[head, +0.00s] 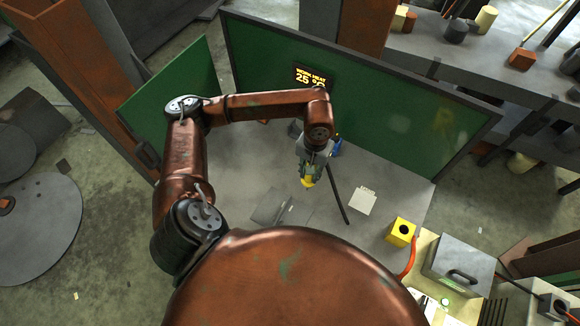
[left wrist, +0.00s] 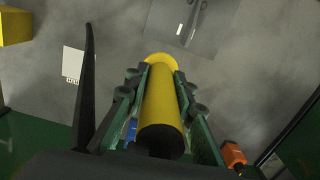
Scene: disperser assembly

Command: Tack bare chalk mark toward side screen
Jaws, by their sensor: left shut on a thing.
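My left gripper (head: 309,178) hangs above the grey table (head: 385,170). It is shut on a yellow cylinder (left wrist: 160,105) with a flared far end and a dark near end, seen in the left wrist view. A dark tapered rod (head: 338,192) slants beside the gripper; I cannot tell whether it joins the held thing. Grey plates (head: 268,212) lie on the table, left of and nearer than the gripper. Small white marks (left wrist: 180,29) show on them, too small to tell which is bare. The green side screen (head: 175,88) stands at left. My right gripper is out of view.
A green back screen (head: 400,120) carries a lit display (head: 310,77). A white card (head: 362,201) and a yellow box (head: 402,232) with an orange hose lie to the right. An orange thing (left wrist: 233,155) shows in the left wrist view. Bare table surrounds the plates.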

